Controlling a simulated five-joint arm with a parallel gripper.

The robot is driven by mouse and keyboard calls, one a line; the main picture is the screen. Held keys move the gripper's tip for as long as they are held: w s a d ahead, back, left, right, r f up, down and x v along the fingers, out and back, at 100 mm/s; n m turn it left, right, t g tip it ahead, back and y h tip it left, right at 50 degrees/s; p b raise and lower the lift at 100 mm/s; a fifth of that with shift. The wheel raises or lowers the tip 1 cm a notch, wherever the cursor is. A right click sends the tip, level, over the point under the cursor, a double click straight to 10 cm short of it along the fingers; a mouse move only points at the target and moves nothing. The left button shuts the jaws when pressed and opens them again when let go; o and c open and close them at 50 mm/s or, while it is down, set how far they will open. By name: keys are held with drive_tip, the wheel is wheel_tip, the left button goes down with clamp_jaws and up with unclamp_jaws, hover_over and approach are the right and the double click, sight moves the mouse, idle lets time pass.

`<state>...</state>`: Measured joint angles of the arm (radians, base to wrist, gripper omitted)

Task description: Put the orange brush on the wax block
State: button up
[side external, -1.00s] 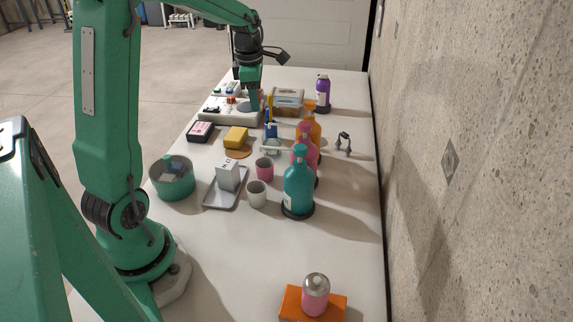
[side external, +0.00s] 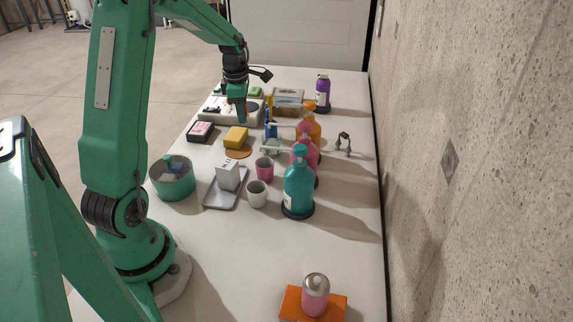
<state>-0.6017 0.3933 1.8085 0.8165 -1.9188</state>
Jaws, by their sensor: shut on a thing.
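My gripper (side external: 242,116) is shut and hangs above the far part of the table, behind the yellow block. A small orange bit shows at its fingers, which I take for the orange brush (side external: 245,104); most of it is hidden by the fingers. The yellow block (side external: 236,135), which looks like the wax block, lies at a brown-orange round mat (side external: 238,154). Nothing is seen on top of the block. The gripper looks a little above and beyond it, apart from it; the exact height is hard to tell.
A black-and-pink box (side external: 200,131) is left of the block, a white rack (side external: 272,151) right. Teal (side external: 298,187) and other pump bottles stand on the right. A grey tray (side external: 213,201) with a white box is nearer.

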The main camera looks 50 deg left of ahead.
hover_over(235, 133)
drive_tip(key=f, duration=0.3)
drive_tip(key=shift+s+d+f, duration=0.1)
drive_tip(key=shift+s+d, duration=0.1)
drive_tip(key=shift+d, duration=0.05)
drive_tip(key=shift+f, duration=1.95)
drive_tip(key=o, duration=1)
drive_tip(key=shift+f, duration=0.1)
wheel_tip(235, 133, up, 12)
drive_tip(key=s+d, duration=0.1)
